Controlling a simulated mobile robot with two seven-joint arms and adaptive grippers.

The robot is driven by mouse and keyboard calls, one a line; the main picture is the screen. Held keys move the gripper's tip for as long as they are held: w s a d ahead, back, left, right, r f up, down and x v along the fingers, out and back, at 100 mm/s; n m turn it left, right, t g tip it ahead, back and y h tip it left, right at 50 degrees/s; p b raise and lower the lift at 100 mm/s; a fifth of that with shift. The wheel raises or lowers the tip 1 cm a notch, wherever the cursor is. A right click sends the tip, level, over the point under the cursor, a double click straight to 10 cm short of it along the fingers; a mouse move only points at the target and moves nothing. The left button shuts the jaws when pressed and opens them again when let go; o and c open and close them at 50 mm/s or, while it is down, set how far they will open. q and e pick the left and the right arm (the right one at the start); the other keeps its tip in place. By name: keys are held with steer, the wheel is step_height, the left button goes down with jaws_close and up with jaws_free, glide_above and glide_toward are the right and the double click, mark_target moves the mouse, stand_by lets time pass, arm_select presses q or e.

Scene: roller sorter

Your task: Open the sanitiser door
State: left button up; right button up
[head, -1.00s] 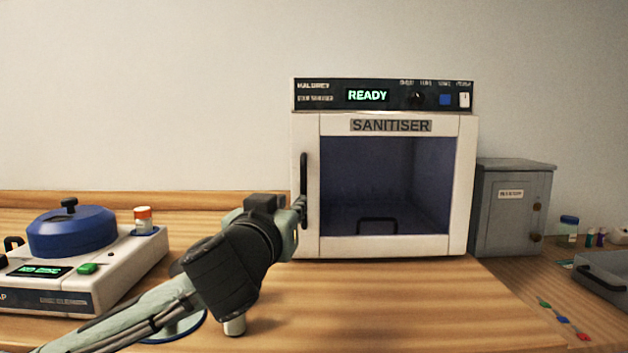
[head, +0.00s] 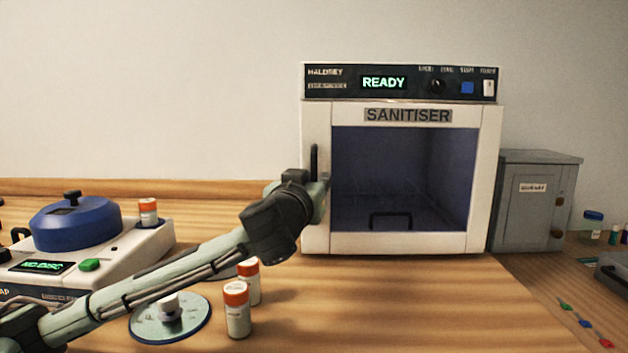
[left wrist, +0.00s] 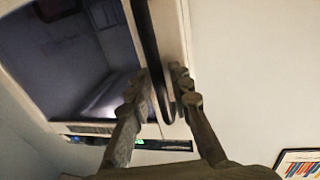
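The sanitiser (head: 313,228) is a white cabinet with a dark window, and its display reads READY. Its door (head: 400,243) looks shut. The black vertical door handle (head: 314,160) is on the door's left side; its lower part is hidden by my gripper in the head view. My left gripper (head: 322,190) is at the lower part of the handle. In the left wrist view, the handle (left wrist: 153,55) runs between the two fingers of the left gripper (left wrist: 161,72). The fingers are apart, with a gap seen beside the bar. My right gripper is not in view.
A machine with a blue lid (head: 75,230) stands at the left. A grey cabinet (head: 515,220) stands right of the sanitiser.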

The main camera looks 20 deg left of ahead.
arm_select(q)
jaws_close()
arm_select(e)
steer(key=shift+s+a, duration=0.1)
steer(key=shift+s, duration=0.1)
arm_select(q)
steer(key=shift+f, duration=0.1)
